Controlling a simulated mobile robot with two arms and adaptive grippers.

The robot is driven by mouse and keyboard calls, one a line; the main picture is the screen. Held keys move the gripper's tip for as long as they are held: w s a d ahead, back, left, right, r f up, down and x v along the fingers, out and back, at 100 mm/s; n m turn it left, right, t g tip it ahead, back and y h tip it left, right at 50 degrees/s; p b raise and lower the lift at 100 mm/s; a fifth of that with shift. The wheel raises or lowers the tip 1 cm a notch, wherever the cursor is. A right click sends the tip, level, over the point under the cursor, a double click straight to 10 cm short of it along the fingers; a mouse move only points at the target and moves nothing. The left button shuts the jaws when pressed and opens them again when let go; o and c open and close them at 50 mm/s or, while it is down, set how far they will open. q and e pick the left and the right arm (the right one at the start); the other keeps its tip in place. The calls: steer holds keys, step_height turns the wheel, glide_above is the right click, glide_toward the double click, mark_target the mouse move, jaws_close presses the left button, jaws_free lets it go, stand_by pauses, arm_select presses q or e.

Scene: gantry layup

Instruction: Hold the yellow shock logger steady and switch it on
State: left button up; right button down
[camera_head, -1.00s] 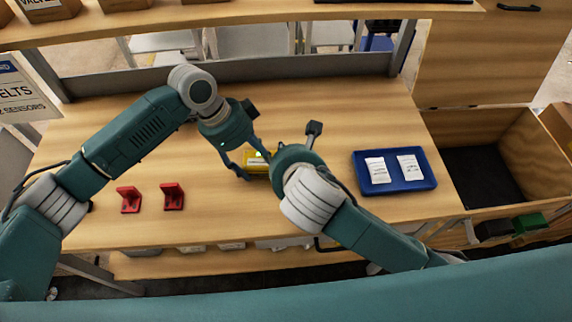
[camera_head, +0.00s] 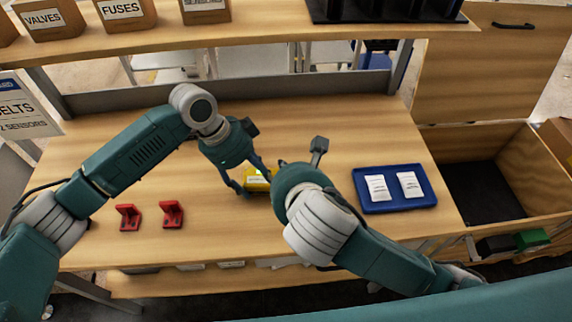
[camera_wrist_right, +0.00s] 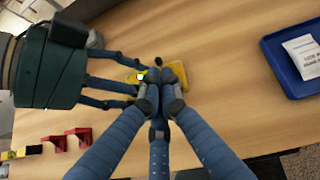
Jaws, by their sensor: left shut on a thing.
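The yellow shock logger (camera_head: 256,176) lies on the wooden table at mid-picture, partly hidden by both grippers. My left gripper (camera_head: 257,186) is shut on it, one finger on each side. In the right wrist view the logger (camera_wrist_right: 184,74) shows behind my fingers, with a small pale-green and white spot at its left part. My right gripper (camera_wrist_right: 163,77) has its fingers drawn together, with the tips over or at the logger; I cannot tell whether they touch it. In the head view my right wrist hides these fingertips.
A blue tray (camera_head: 398,207) with two white packets stands to the right. Two red brackets (camera_head: 172,214) stand at the left front. A shelf with labelled boxes (camera_head: 122,12) runs along the back. An open wooden bin (camera_head: 510,150) lies beyond the table's right edge.

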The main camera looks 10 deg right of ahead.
steer(key=v, duration=0.3)
steer(key=shift+s+r, duration=0.25)
steer(key=shift+s, duration=0.05)
arm_select(q)
steer(key=o, duration=1.5)
